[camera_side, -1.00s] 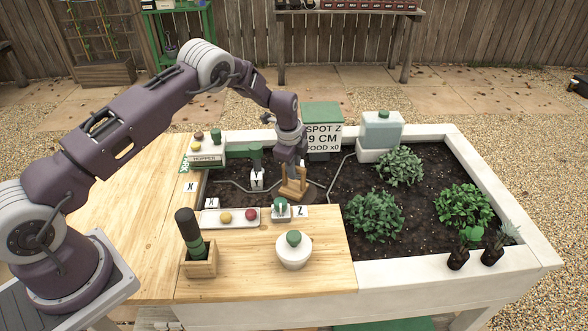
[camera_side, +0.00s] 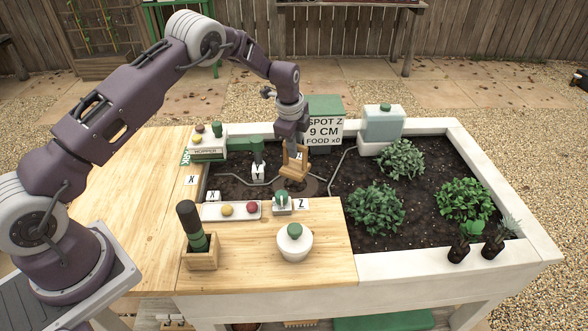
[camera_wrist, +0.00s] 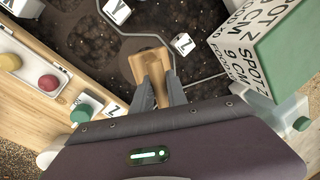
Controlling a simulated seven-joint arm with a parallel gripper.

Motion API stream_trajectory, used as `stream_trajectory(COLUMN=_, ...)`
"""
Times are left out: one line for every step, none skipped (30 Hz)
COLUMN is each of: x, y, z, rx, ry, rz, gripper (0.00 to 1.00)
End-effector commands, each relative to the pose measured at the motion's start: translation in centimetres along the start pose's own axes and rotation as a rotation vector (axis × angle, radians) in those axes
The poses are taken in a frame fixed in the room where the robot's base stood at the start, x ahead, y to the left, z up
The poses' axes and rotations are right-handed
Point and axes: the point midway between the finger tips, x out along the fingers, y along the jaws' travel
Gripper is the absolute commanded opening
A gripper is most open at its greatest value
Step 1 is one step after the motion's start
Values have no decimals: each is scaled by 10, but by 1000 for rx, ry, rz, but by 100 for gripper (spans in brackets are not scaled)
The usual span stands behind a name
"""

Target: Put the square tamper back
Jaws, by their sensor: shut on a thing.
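The square tamper (camera_side: 295,164) is a pale wooden tool with a flat square foot. My gripper (camera_side: 293,146) is shut on its upper part and holds it above the soil, slightly tilted in the side view. In the wrist view the tamper (camera_wrist: 150,66) sits between the fingers of my gripper (camera_wrist: 160,98), with dark soil beyond it. Its lower face is hidden there. I cannot tell which spot is the tamper's own place.
The sign box reading SPOT Z 9 CM (camera_side: 323,131) stands close behind my gripper. A white tray (camera_side: 211,212), a small green-topped item (camera_side: 282,201) and a lidded white pot (camera_side: 294,242) are in front. Leafy plants (camera_side: 375,210) stand to the right.

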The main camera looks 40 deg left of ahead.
Motion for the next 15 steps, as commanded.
stream_trajectory(x=-3, y=-1, z=0, rx=0, ry=1, rz=-2, gripper=0)
stream_trajectory(x=-7, y=-2, z=0, rx=0, ry=1, rz=-4, gripper=0)
stream_trajectory(x=-16, y=-5, z=0, rx=0, ry=2, rz=-6, gripper=0)
stream_trajectory(x=-26, y=-7, z=0, rx=0, ry=2, rz=-8, gripper=0)
stream_trajectory(x=-36, y=-9, z=0, rx=0, ry=2, rz=-8, gripper=0)
stream_trajectory(x=-52, y=-12, z=0, rx=-1, ry=2, rz=-9, gripper=0)
stream_trajectory(x=-63, y=-15, z=0, rx=0, ry=2, rz=-9, gripper=0)
stream_trajectory(x=-74, y=-17, z=0, rx=1, ry=2, rz=-10, gripper=0)
stream_trajectory(x=-88, y=-19, z=0, rx=0, ry=2, rz=-8, gripper=0)
stream_trajectory(x=-98, y=-21, z=0, rx=0, ry=2, rz=-9, gripper=0)
stream_trajectory(x=-107, y=-23, z=0, rx=0, ry=1, rz=-9, gripper=0)
stream_trajectory(x=-118, y=-25, z=0, rx=0, ry=2, rz=-8, gripper=0)
stream_trajectory(x=-126, y=-27, z=0, rx=0, ry=2, rz=-8, gripper=0)
stream_trajectory(x=-134, y=-28, z=0, rx=0, ry=1, rz=-6, gripper=0)
stream_trajectory(x=-143, y=-30, z=0, rx=0, ry=1, rz=-6, gripper=0)
